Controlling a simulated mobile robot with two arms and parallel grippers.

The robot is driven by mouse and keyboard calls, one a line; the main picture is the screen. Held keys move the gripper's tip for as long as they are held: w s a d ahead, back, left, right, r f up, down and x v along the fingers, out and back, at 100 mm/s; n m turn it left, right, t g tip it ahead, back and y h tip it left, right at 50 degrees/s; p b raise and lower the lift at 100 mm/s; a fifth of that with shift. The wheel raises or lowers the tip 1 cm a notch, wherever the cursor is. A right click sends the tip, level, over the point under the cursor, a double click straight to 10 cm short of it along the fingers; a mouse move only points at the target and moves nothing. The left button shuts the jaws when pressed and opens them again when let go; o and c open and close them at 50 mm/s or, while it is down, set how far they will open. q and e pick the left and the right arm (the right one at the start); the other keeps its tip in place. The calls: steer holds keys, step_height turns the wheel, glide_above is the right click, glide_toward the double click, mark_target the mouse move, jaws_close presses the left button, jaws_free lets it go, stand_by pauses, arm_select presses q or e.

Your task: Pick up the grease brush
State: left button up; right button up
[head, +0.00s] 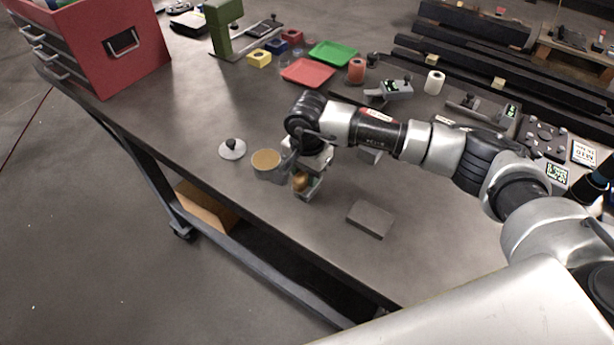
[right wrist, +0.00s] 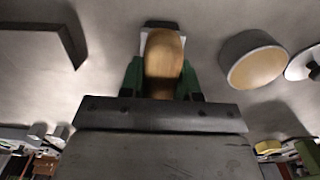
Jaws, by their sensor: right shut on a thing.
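The grease brush shows its rounded wooden handle (head: 300,181) near the front edge of the workbench. In the right wrist view the tan handle (right wrist: 163,62) stands between the green-lined fingers. My right gripper (head: 306,184) points down and is shut on the handle; it also shows in the right wrist view (right wrist: 162,80). The rest of the brush is hidden by the handle and gripper. I cannot tell whether the brush touches the bench. My left gripper is not in view.
A grey tin with a tan top (head: 266,160) stands just left of my right gripper. A round white disc with a dark knob (head: 232,149) lies farther left. A flat grey block (head: 371,218) lies to the right. Red (head: 308,72) and green (head: 333,53) trays sit farther back.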

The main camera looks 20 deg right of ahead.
steer(key=shift+r+p, duration=0.35)
steer(key=shift+p, duration=0.3)
steer(key=shift+w+r+b, duration=0.1)
steer(key=shift+r+b, duration=0.1)
steer(key=shift+b, duration=0.2)
step_height(320, 180, up, 3)
steer(key=shift+r+b, duration=0.1)
steer(key=shift+b, duration=0.8)
steer(key=s+d+r+b, duration=0.3)
steer(key=s+d+r, duration=0.4)
steer(key=s, duration=0.2)
steer(key=shift+s, duration=0.3)
steer(key=shift+r, duration=0.1)
steer(key=shift+o, duration=1.4)
steer(key=shift+c, duration=0.8)
